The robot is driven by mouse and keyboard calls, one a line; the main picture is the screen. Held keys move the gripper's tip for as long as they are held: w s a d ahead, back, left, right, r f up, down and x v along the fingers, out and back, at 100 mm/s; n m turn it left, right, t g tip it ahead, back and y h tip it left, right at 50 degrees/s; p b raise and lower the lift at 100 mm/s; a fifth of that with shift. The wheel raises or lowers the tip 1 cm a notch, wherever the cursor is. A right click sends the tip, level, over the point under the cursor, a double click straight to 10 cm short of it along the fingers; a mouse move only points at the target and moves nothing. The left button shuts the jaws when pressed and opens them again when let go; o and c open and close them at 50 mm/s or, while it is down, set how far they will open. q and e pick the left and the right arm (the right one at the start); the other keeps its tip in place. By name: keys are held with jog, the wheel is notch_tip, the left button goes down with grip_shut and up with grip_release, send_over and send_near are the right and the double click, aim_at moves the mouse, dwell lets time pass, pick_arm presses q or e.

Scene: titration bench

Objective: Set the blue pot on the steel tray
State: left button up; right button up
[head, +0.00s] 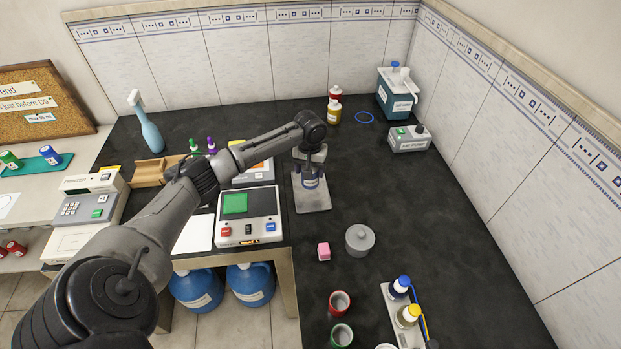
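The blue pot (311,183), with a pale label, is upright over the middle of the steel tray (313,203). The tray is a flat grey plate on the dark bench. My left gripper (311,171) points down from above, its fingers closed about the upper part of the pot. The gripper hides the pot's top. I cannot tell whether the pot's base touches the tray. My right gripper is not in view.
A device with a green screen (249,215) stands left of the tray. Red (339,303) and green (341,335) rimmed cups stand nearer. The bench right of the tray is clear.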

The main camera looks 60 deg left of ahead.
pick_arm(q)
jog(key=shift+w+a+f, duration=0.5)
jog(key=shift+a, duration=0.2)
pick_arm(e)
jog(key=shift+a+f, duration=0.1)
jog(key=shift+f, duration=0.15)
pick_arm(q)
notch_tip(320, 180, down, 4)
jog(key=shift+r+b, duration=0.25)
jog(key=shift+b, duration=0.25)
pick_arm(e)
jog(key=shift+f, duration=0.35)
pick_arm(q)
jog(key=shift+f, duration=0.2)
jog(key=shift+f, duration=0.1)
jog(key=o, duration=1)
jog(key=shift+o, duration=0.2)
notch_tip(320, 180, up, 10)
jog(key=shift+r+p, duration=0.25)
jog(key=shift+p, duration=0.6)
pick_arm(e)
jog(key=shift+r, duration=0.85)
pick_arm(q)
jog(key=shift+r, duration=0.85)
